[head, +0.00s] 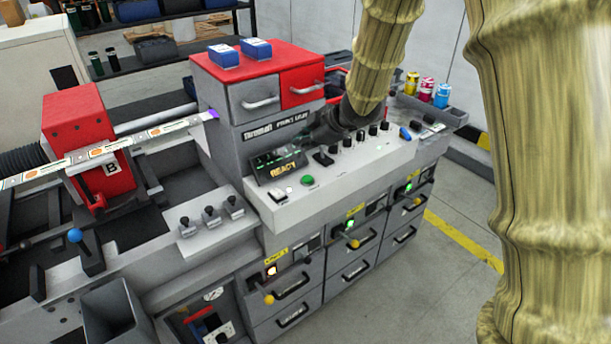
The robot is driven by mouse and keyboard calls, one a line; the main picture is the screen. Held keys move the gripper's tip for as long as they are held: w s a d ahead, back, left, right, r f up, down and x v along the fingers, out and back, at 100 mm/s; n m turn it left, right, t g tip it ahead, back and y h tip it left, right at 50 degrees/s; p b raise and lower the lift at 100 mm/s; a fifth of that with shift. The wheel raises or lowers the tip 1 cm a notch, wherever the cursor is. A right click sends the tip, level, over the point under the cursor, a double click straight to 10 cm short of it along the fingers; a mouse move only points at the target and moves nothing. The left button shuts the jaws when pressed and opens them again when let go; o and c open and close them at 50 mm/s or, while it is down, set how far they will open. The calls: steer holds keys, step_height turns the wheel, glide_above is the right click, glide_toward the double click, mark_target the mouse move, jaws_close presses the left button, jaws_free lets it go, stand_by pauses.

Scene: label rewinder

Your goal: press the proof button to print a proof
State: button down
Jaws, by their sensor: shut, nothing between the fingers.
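The control panel (335,185) is a pale sloped console on the grey machine. Its small display (278,164) reads READY. A round green button (307,181) sits on the panel below and right of the display, and a white-topped switch (279,195) is to its left. I cannot read a proof label on any control. My gripper (322,132) is dark and shut, with nothing seen in it. It is at the back of the panel, right of the display and above and right of the green button. Its fingertips are small and hard to make out.
Several black knobs (361,137) and a blue control (405,133) line the panel's right part. A red-topped cabinet (270,62) with two blue boxes stands behind. Drawers with handles (356,268) are below. Colored cans (426,89) stand at the right. Floor is open at lower right.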

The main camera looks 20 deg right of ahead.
steer(key=shift+d, duration=0.1)
steer(key=shift+f, duration=0.2)
steer(key=b, duration=0.7)
glide_above(305, 180)
step_height(305, 180, down, 6)
steer(key=shift+w, duration=0.15)
steer(key=shift+f+b, duration=0.5)
steer(key=shift+f, duration=0.75)
steer(key=shift+f, duration=0.4)
steer(key=shift+f+b, duration=0.3)
steer(key=shift+f, duration=0.2)
stand_by(1.3)
steer(key=shift+r, duration=0.1)
steer(key=shift+r+p, duration=0.85)
steer(key=shift+p, duration=0.2)
